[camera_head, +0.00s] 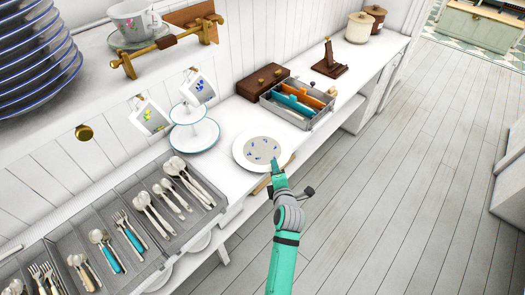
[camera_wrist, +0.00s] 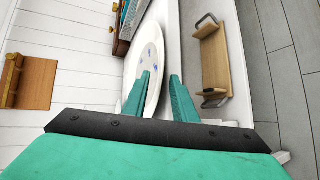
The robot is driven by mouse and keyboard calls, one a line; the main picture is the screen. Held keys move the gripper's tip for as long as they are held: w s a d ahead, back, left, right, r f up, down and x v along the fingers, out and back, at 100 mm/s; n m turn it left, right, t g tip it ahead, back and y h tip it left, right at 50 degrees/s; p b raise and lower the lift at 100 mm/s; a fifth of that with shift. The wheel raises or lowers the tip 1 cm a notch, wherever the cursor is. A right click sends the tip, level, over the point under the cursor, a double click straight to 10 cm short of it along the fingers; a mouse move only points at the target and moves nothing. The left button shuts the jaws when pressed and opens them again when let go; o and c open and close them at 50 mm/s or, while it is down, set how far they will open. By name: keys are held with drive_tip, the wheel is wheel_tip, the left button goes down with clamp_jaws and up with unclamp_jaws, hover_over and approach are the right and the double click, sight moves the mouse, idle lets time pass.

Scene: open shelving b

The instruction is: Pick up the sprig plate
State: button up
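The sprig plate (camera_head: 252,153) is white with a greyish centre and small blue sprigs. It lies flat on the white counter near the front edge. In the wrist view it shows edge-on at a slant (camera_wrist: 141,50). My gripper (camera_head: 275,169) is at the plate's front right rim. In the wrist view my gripper (camera_wrist: 161,76) has its two fingers apart, with the left finger over the plate and the right finger outside the rim. Nothing appears clamped between them. The part of the plate behind the left finger is hidden.
A two-tier stand (camera_head: 194,138) stands left of the plate. A grey divided box (camera_head: 298,105) is behind it. A cutlery tray (camera_head: 187,222) lies at front left. A wooden tray with dark handles (camera_wrist: 211,62) sits below the counter edge. The floor at right is clear.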

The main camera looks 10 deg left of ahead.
drive_tip(key=shift+c, duration=0.3)
clamp_jaws()
idle(1.1)
